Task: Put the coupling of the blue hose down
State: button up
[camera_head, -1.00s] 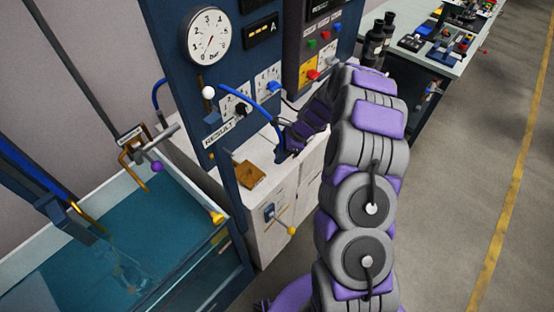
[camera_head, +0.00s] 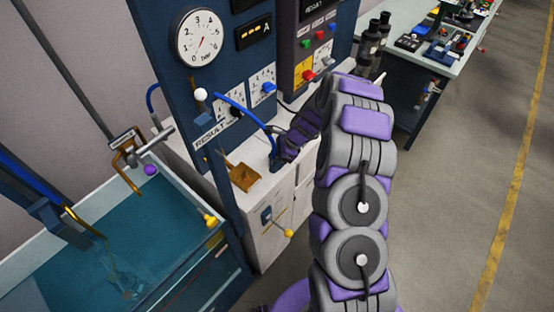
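The blue hose (camera_head: 243,108) leaves the panel beside a white ball and arches right and down to my gripper (camera_head: 280,150). Its lower end, with a small dark coupling (camera_head: 275,164), is at my gripper, at or just above the white bench top (camera_head: 262,152). I cannot tell whether it touches the bench. My gripper points down and left, small and partly hidden by my arm. Its fingers are too small and dark to show a gap or a grip.
A brown block (camera_head: 243,177) sits on the bench to the left of the coupling. The blue panel (camera_head: 210,75) with a pressure gauge (camera_head: 200,37) rises behind. A water tank (camera_head: 130,245) is at lower left.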

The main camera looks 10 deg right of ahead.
jog(key=shift+a, duration=1.1)
jog(key=shift+r, duration=0.15)
jog(key=shift+p+v, duration=1.2)
jog(key=shift+v, duration=4.95)
jog(key=s+a+r+n+g, duration=0.1)
jog(key=s+a+r+n, duration=0.45)
jog(key=s+r, duration=0.3)
jog(key=s+a+r+n+g+h, duration=0.1)
jog(key=s+a+r+n+h, duration=0.15)
jog(key=s+r+n, duration=0.45)
jog(key=shift+s+d+r+n+g+h, duration=0.15)
jog(key=shift+s+d+r+n+h, duration=0.75)
jog(key=shift+s, duration=3.35)
jog(key=shift+s+d+r+n+g+h, duration=0.2)
jog(key=shift+s+n, duration=1.35)
jog(key=shift+s, duration=2.75)
jog(key=shift+s+d+r+n+g+h, duration=0.1)
jog(key=shift+s+d+r+n+h, duration=0.75)
jog(key=shift+s, duration=3.4)
